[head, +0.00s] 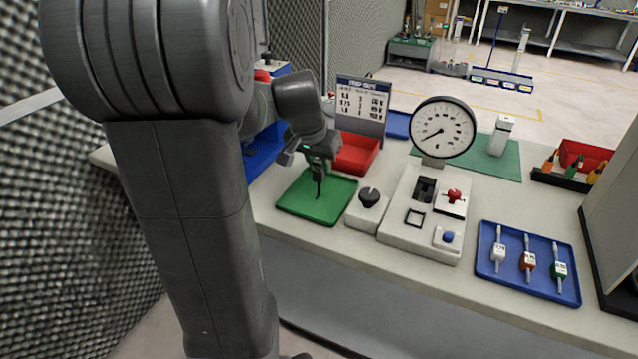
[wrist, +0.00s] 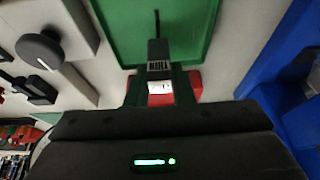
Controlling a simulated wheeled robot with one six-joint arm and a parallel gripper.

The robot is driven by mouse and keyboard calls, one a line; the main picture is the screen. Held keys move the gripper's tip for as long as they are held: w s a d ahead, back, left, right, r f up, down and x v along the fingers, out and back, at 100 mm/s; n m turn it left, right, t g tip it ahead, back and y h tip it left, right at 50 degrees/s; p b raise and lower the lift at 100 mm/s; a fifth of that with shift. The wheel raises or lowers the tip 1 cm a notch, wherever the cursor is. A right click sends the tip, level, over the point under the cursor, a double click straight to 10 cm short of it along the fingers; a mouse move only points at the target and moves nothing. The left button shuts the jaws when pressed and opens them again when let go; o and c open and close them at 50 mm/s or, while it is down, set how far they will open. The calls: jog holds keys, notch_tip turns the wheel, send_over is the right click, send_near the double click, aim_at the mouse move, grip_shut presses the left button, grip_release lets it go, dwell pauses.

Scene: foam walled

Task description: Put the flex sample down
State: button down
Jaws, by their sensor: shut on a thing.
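My gripper (head: 318,158) is over the green tray (head: 296,208), shut on the flex sample (head: 319,186). The sample hangs upright, its thin dark rod pointing down at the tray floor. I cannot tell whether its tip touches the tray. In the wrist view, my gripper (wrist: 156,72) holds the sample, whose white label (wrist: 159,87) shows between the fingers; most of its body is hidden. The green tray (wrist: 190,45) fills the top middle of that view and looks empty.
A red tray (head: 356,153) lies behind the green one, below a sign board (head: 361,104). A black-knobbed box (head: 366,210) and the dial gauge tester (head: 420,215) stand close on the right. A blue tray (head: 486,262) holds three samples. A blue bin (head: 262,152) is on the left.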

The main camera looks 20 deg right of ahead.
aim_at(317, 168)
jog(key=shift+f, duration=2.25)
jog(key=shift+f+b, duration=0.2)
jog(key=shift+b, duration=0.25)
jog(key=c, duration=1.3)
grip_release()
jog(key=shift+o, duration=0.2)
jog(key=shift+r, duration=0.1)
jog(key=shift+r+p, duration=0.3)
jog(key=shift+r, duration=0.25)
jog(key=p+v, duration=0.1)
jog(key=v, duration=1)
jog(key=shift+s+a, duration=0.15)
jog(key=shift+s, duration=0.05)
